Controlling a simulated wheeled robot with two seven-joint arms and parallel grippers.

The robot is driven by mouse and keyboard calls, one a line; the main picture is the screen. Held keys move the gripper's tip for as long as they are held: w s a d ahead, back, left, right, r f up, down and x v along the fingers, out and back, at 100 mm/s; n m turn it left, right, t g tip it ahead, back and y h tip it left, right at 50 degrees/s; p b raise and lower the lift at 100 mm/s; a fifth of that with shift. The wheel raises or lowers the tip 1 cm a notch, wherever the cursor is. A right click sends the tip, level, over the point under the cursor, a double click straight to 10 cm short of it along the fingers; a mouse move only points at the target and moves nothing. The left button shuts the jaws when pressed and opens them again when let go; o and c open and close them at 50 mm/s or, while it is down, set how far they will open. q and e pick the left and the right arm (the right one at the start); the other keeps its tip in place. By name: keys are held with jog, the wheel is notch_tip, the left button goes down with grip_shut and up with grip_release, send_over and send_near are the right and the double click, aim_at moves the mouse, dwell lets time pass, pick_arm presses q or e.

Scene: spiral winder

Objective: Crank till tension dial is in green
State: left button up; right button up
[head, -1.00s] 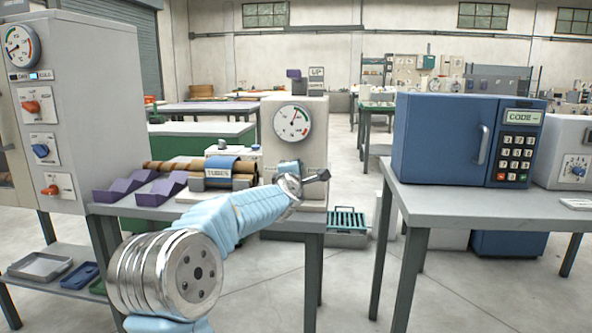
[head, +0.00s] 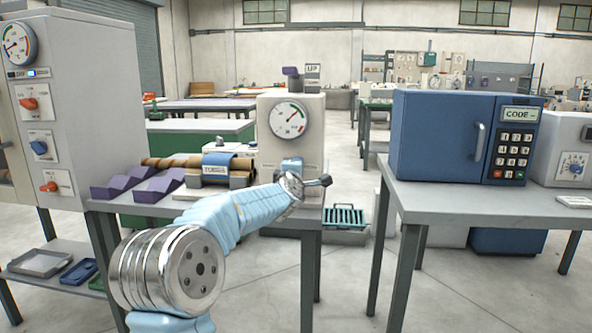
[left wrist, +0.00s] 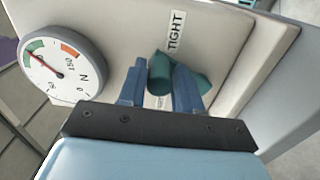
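The tension dial (head: 289,118) is a round white gauge on the beige winder (head: 262,155). In the left wrist view the dial (left wrist: 60,70) has a green band and an orange band, and its needle appears to point at the green band. My left gripper (head: 291,165) is at the front of the winder, below the dial. In the left wrist view its two blue fingers (left wrist: 160,85) close on either side of a teal crank handle (left wrist: 160,70), beside a TIGHT label (left wrist: 175,32). The handle is partly hidden by the fingers. My right gripper is out of view.
Brown tubes (head: 178,163) and a TUBES holder (head: 217,178) lie left of the winder, near purple stands (head: 160,188). A grey cabinet (head: 85,110) stands left. A blue box with a keypad (head: 440,138) stands on the right table, with a gap between the tables.

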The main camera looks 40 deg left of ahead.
pick_arm(q)
jog(key=shift+o, duration=1.2)
jog(key=shift+s, duration=0.15)
jog(key=b+v, duration=0.1)
jog(key=v, duration=1.2)
jog(key=shift+s+d, duration=0.2)
jog(key=shift+d, duration=0.05)
jog(key=shift+f, duration=0.1)
